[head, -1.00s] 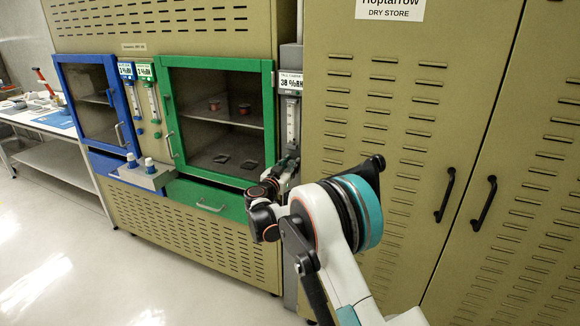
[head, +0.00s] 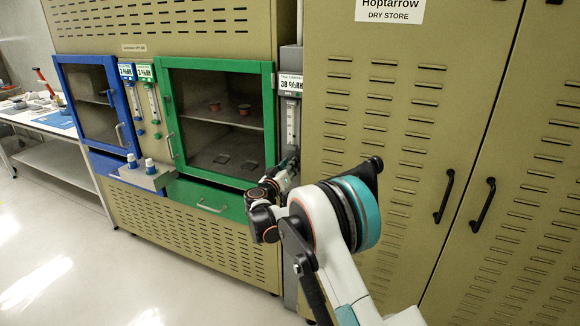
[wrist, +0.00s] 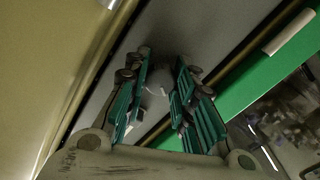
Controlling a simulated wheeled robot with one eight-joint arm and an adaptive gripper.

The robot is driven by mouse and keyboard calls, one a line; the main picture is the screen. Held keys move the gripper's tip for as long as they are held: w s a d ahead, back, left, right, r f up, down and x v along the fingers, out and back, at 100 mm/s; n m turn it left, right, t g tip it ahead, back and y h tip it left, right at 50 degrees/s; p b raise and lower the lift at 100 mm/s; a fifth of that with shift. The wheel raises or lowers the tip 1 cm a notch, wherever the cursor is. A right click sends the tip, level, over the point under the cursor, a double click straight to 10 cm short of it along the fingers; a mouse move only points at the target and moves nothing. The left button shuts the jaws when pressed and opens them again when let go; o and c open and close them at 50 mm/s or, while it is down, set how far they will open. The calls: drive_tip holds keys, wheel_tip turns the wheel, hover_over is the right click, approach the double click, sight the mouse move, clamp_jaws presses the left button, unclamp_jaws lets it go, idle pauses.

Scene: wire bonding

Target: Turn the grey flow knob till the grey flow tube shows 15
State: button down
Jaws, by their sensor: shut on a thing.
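The grey flow tube (head: 291,122) is a narrow upright tube on the grey strip between the green-framed cabinet and the tan doors. Its scale is too small to read. My gripper (head: 288,170) is at the strip just below the tube. In the wrist view, my gripper (wrist: 160,88) has its green-padded fingers on either side of the pale grey flow knob (wrist: 157,80) and is shut on it. The knob's turn cannot be told. In the head view the knob is hidden behind my gripper.
A display (head: 291,85) above the tube reads about 38 %RH. The green-framed cabinet (head: 270,115) is close on the left, with red pots inside. Tan doors (head: 400,130) with black handles stand at the right. Blue and green flow tubes are farther left.

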drive_tip(key=n, duration=0.7)
drive_tip(key=shift+p, duration=0.3)
drive_tip(key=n, duration=0.7)
drive_tip(key=shift+n, duration=0.3)
drive_tip(key=n, duration=0.3)
drive_tip(key=shift+n, duration=0.3)
drive_tip(key=n, duration=0.3)
drive_tip(key=shift+n+p, duration=0.3)
drive_tip(key=n, duration=0.7)
drive_tip(key=shift+f, duration=0.1)
drive_tip(key=c, duration=1.3)
unclamp_jaws()
